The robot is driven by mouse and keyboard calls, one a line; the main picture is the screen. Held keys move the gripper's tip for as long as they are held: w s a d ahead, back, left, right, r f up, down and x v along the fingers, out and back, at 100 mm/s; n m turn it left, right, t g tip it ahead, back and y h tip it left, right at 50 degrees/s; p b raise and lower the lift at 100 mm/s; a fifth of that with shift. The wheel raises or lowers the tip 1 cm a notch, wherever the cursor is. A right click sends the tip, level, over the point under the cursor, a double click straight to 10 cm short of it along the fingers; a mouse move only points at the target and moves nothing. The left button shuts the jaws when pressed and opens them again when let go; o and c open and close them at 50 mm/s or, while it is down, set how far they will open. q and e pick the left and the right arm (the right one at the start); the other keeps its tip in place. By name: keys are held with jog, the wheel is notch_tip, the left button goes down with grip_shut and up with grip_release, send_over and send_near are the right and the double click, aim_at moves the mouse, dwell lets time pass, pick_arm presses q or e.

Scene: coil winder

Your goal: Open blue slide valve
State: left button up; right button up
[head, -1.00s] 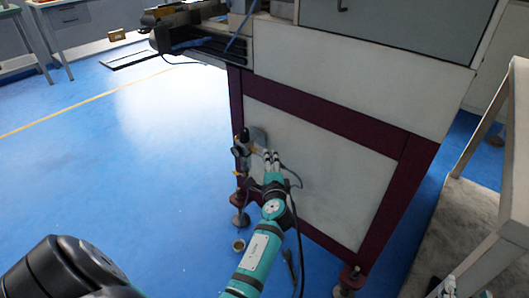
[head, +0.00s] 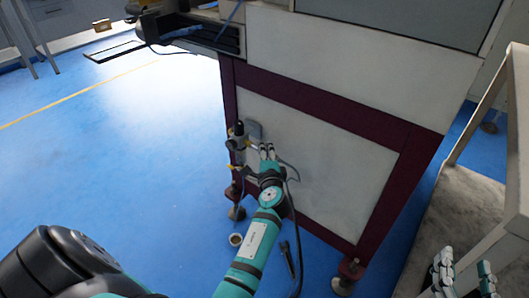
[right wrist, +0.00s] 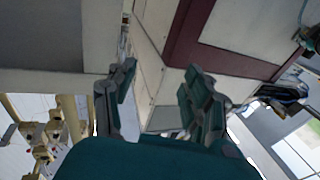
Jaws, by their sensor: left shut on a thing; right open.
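An air valve assembly (head: 237,137) of dark and grey parts, with yellowish pieces, is mounted at the left front leg of the machine. The blue slide valve cannot be made out as a separate part. My left gripper (head: 267,153) is close against this assembly, on its right, in front of the white side panel. It is shut on a part there that the fingers and wrist hide. My right gripper (head: 461,274) is open and empty at the lower right of the head view, away from the valve. In the right wrist view, its spread fingers (right wrist: 160,100) hold nothing.
The machine's maroon frame (head: 330,118) and white panel (head: 320,160) stand just behind my left gripper. A grey bench (head: 465,165) stands at the right.

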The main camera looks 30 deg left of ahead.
pick_arm(q)
grip_shut()
jog(key=shift+a, duration=1.25)
pick_arm(e)
jog(key=shift+s+d+f+g+h, duration=0.1)
jog(key=shift+d+f+g+h, duration=0.1)
jog(key=shift+f, duration=0.25)
jog(key=shift+d+f+g+h, duration=0.1)
jog(key=shift+f+g, duration=0.1)
jog(key=shift+f, duration=0.2)
pick_arm(q)
jog(key=o, duration=0.9)
grip_release()
jog(key=shift+o, duration=0.2)
pick_arm(e)
jog(key=shift+a, duration=0.15)
